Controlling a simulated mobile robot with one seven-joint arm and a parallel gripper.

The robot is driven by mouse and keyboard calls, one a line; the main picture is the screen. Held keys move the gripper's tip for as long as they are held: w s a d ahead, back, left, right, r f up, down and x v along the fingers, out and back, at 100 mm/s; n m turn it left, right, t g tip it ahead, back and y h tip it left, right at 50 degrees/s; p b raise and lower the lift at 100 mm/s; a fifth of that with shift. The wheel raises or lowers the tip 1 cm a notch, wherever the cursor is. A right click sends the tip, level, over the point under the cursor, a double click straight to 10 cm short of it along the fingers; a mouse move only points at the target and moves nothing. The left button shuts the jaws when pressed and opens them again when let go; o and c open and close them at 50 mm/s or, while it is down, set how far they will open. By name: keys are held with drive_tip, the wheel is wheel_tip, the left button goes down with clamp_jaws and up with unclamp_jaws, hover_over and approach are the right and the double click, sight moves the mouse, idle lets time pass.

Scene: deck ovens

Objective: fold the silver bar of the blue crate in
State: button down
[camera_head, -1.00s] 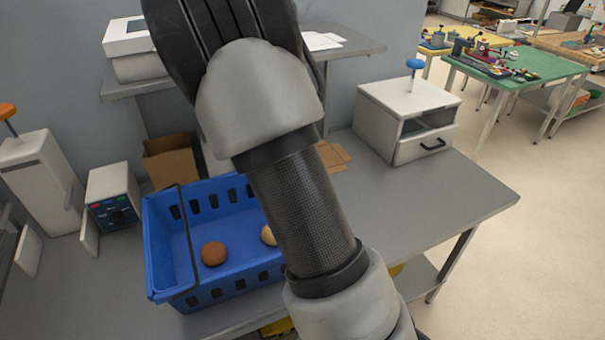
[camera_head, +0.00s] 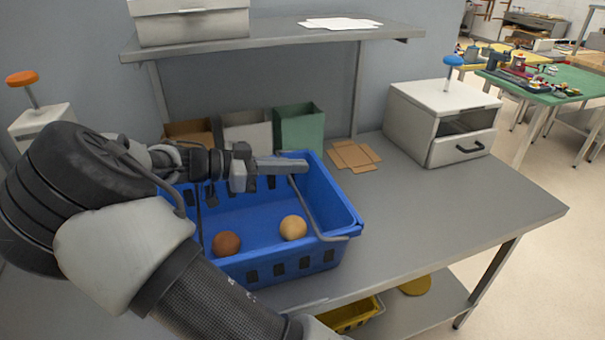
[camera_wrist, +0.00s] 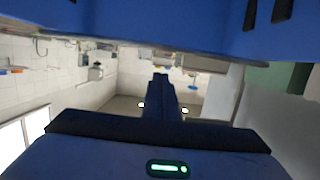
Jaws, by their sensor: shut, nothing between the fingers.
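The blue crate (camera_head: 290,265) stands on the grey table in the head view, with a brown ball (camera_head: 226,243) and a tan ball (camera_head: 293,227) inside. Its silver bar (camera_head: 307,208) is at the right end, running inside the right rim and bending to the rim at the near corner. Its exact tilt is hard to tell. A dark bar (camera_head: 199,215) shows at the left end, partly behind my arm. My gripper (camera_head: 301,165) is shut and empty, over the far right part of the crate near the bar's far end. Contact is unclear. The wrist view shows blue crate wall (camera_wrist: 150,28) close by.
Brown, grey and green bins (camera_head: 299,128) stand behind the crate. A flat cardboard piece (camera_head: 353,156) and a white box with a drawer (camera_head: 440,122) are to the right. A shelf (camera_head: 280,38) hangs above the back. The table's right front is clear.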

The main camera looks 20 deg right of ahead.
drive_tip(key=shift+h, duration=0.5)
drive_tip(key=shift+a+f+b, duration=0.65)
drive_tip(key=shift+f+b, duration=0.2)
drive_tip(key=shift+b, duration=0.2)
drive_tip(key=shift+a+f+b, duration=0.6)
drive_tip(key=shift+f+b, duration=0.25)
drive_tip(key=shift+b, duration=0.2)
drive_tip(key=shift+a+f, duration=0.1)
drive_tip(key=shift+f, duration=0.2)
